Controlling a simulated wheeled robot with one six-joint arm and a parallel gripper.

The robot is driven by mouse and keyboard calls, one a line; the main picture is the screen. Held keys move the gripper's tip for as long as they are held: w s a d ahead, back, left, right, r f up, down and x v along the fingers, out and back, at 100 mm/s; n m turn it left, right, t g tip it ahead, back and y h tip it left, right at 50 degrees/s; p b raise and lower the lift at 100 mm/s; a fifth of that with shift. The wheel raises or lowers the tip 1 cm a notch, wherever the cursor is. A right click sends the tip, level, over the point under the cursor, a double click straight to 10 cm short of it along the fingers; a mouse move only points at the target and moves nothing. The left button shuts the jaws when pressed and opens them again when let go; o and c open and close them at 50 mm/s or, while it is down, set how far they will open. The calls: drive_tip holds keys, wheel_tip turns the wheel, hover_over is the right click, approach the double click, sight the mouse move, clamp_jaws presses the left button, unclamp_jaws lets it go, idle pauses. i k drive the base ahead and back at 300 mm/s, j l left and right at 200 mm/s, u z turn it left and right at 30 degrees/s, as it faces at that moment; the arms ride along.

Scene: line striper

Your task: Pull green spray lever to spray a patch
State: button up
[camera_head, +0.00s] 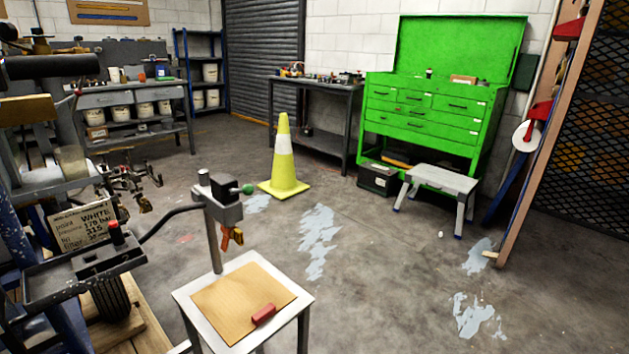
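A grey and black spray head (222,198) stands on a thin upright post above a small white-framed stand (182,297). A short lever with a green ball end (247,189) sticks out from the right side of the head. An orange and dark nozzle part (232,237) hangs below the head. A dark hose or bar (170,222) runs from the head to the line striper (85,260) on the left. The stand's top holds a tan board (235,300) with a red block (263,314) on it. My gripper is not in this view.
A yellow traffic cone (282,165) stands behind the spray head. A green tool cabinet (430,110), a grey step stool (440,186) and a dark workbench (312,88) are farther back. Pale paint patches (318,240) mark the floor. Open floor lies right of the stand.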

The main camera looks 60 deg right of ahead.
sight(248, 190)
drive_tip(key=z, duration=1.2)
